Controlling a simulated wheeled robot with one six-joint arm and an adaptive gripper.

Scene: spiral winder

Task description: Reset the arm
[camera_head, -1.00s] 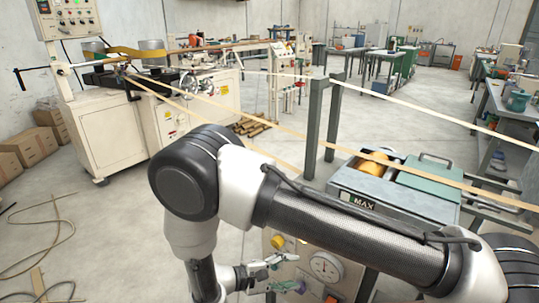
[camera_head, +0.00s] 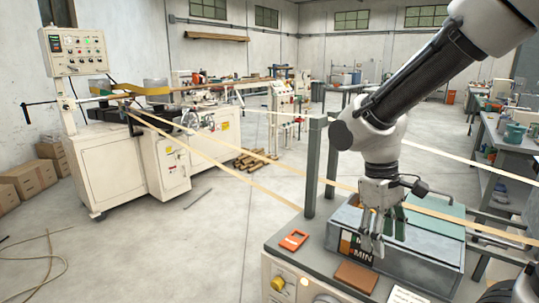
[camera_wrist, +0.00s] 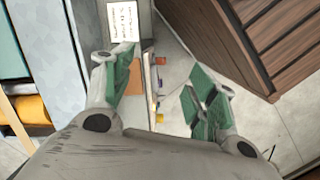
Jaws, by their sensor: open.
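My arm comes in from the upper right in the head view, with my gripper (camera_head: 372,248) hanging down in front of the grey tank (camera_head: 425,268) marked MIN. Whether the fingers touch the tank cannot be told. In the wrist view, my gripper (camera_wrist: 165,95) has its two green-padded fingers spread apart with nothing between them. The gap looks down on the floor and part of the machine front.
Pale strips (camera_head: 250,150) stretch from the cream winder (camera_head: 125,165) past a grey post (camera_head: 313,170). Brown slatted wood (camera_wrist: 275,40) fills the wrist view's upper right.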

